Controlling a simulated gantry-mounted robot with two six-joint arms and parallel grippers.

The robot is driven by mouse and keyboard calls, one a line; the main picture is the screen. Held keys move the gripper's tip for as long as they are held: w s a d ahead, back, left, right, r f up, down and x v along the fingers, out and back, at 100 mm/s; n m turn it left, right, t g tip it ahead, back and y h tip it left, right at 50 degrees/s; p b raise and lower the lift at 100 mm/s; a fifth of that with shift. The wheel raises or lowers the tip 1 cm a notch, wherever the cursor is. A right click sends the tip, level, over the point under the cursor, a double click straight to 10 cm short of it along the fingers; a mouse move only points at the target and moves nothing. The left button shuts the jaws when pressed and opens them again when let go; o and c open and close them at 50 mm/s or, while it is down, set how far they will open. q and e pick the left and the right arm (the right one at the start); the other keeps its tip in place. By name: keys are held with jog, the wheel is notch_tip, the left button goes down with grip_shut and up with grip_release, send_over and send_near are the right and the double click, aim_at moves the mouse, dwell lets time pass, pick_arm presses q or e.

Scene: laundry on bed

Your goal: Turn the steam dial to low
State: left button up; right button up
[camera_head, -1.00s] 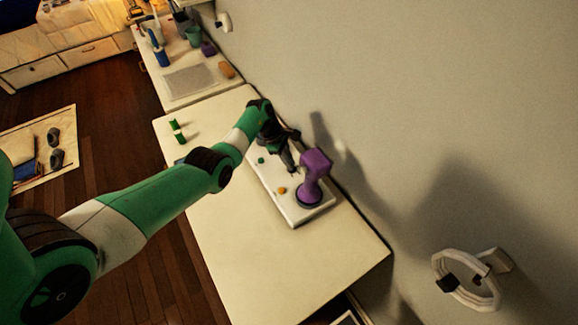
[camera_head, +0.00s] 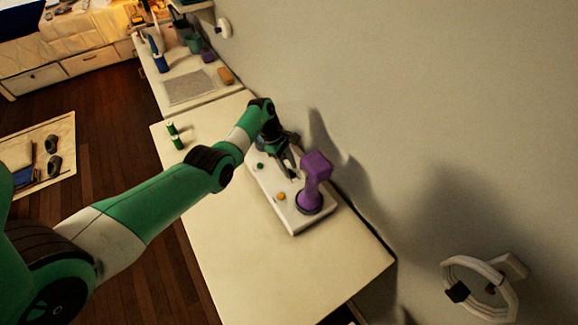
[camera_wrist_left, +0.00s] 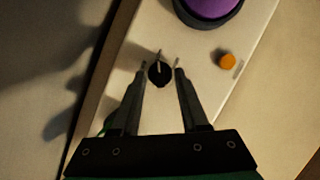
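A black dial (camera_wrist_left: 159,74) with a pale pointer line sits on the white panel (camera_head: 291,218). My left gripper (camera_wrist_left: 161,70) is over the panel, its fingers apart on either side of the dial. A thin gap shows on the right side; whether the left finger touches is unclear. The pointer line points roughly up in the left wrist view. In the head view my left gripper (camera_head: 293,173) hides the dial, just left of the purple device (camera_head: 314,176). My right gripper is not in view.
The panel also has an orange knob (camera_head: 281,197) and a green knob (camera_head: 260,166). The purple device stands tall close to my gripper. The wall (camera_head: 430,110) is just right of the table (camera_head: 250,270).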

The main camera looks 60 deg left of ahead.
pick_arm(q)
jog(key=p+v, duration=0.2)
jog(key=v, duration=0.9)
jog(key=shift+a+r, duration=0.15)
jog(key=shift+r, duration=0.15)
